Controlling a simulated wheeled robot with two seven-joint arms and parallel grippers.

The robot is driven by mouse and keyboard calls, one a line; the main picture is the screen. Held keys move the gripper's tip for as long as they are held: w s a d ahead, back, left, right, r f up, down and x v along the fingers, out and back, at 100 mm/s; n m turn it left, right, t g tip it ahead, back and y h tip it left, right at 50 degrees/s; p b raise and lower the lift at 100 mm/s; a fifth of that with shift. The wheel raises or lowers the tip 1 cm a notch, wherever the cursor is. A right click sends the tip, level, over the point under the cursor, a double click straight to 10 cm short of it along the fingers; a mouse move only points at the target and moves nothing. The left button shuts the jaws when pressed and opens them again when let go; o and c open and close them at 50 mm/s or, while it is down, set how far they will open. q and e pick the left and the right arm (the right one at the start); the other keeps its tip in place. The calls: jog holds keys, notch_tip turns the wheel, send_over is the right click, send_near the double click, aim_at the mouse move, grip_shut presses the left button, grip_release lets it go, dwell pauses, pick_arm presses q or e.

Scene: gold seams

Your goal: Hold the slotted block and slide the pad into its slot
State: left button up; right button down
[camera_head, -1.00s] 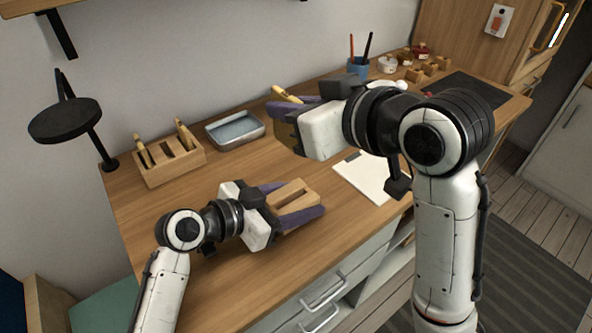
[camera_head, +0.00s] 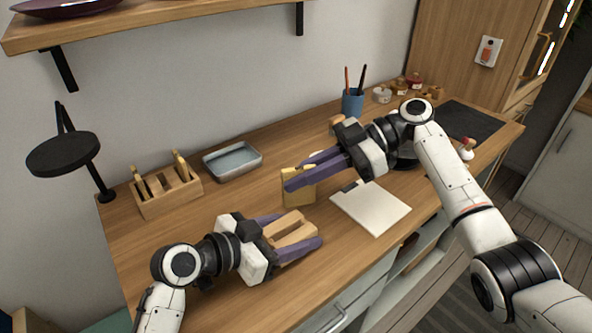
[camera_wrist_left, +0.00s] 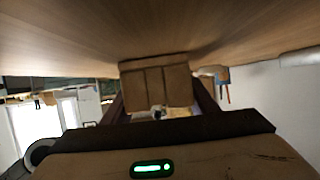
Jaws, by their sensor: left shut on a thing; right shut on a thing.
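The slotted block (camera_head: 290,226) is light wood with a long slot and sits low over the front of the table. My left gripper (camera_head: 302,230) is shut on it, one purple finger along each side. The block also shows in the left wrist view (camera_wrist_left: 157,90). The pad (camera_head: 299,194) is a yellow-gold flat piece. My right gripper (camera_head: 292,178) is shut on it and holds it upright, behind the block and apart from it. The right fingers hide part of the pad.
A wooden rack (camera_head: 168,196) with tools and a grey-blue tray (camera_head: 233,160) stand at the back left. A white notepad (camera_head: 372,212) lies to the right. A blue pen cup (camera_head: 352,102), small jars and a dark mat (camera_head: 466,121) are farther back. A shelf (camera_head: 150,14) hangs above.

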jog(key=s+a+r+n+g+h, duration=0.2)
jog(key=s+r+n+g, duration=0.3)
jog(key=r, duration=0.1)
send_over(289, 217)
jog(key=s, duration=0.3)
jog(key=shift+f, duration=3.25)
jog(key=shift+f, duration=2.35)
jog(key=c, duration=1.8)
grip_release()
jog(key=shift+o, duration=0.2)
notch_tip(289, 217, up, 10)
